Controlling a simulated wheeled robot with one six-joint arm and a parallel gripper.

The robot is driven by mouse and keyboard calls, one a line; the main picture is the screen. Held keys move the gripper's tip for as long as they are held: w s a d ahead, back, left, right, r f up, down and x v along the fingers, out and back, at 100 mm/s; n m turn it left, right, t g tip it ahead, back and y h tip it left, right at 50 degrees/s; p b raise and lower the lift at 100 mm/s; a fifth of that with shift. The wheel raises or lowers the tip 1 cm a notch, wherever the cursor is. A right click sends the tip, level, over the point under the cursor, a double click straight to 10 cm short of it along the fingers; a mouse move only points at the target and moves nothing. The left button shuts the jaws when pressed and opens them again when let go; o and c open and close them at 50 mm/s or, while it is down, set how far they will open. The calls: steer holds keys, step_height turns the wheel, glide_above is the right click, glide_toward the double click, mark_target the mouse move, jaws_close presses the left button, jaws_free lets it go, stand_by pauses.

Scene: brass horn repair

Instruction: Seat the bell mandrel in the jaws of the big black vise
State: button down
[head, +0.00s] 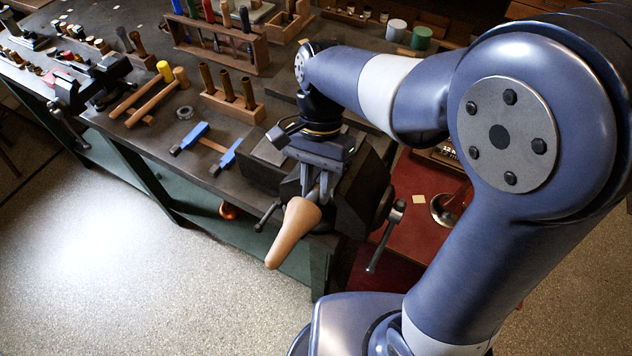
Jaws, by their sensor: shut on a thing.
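The bell mandrel (294,230) is a tan, smooth cone, wide at its upper end and tapering to a rounded tip at the lower left. My gripper (314,188) is shut on it at its wide end and holds it tilted, out past the bench's front edge. The big black vise (358,190) is at the bench's right front corner, behind and right of my gripper. My gripper and wrist cover part of the vise, and I cannot make out its jaw gap. The mandrel appears to be outside the jaws.
A vise handle (385,236) sticks out at the right front. Blue-ended tool (208,143), wooden block with brass rods (232,102), mallets (150,90) and a smaller vise (92,82) are on the bench (170,130). A red surface (415,205) lies to the right. The floor in front is clear.

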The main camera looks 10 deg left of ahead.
stand_by(0.4)
steer(key=c, duration=1.2)
jaws_free()
steer(key=shift+o, duration=0.2)
steer(key=v, duration=1)
steer(key=shift+w+r+b, duration=0.15)
steer(key=shift+r+b, duration=0.15)
steer(key=shift+r, duration=0.05)
steer(key=p+x, duration=0.1)
steer(key=x, duration=0.9)
steer(key=shift+f, duration=0.15)
steer(key=shift+f+b, duration=0.3)
steer(key=shift+s, duration=0.2)
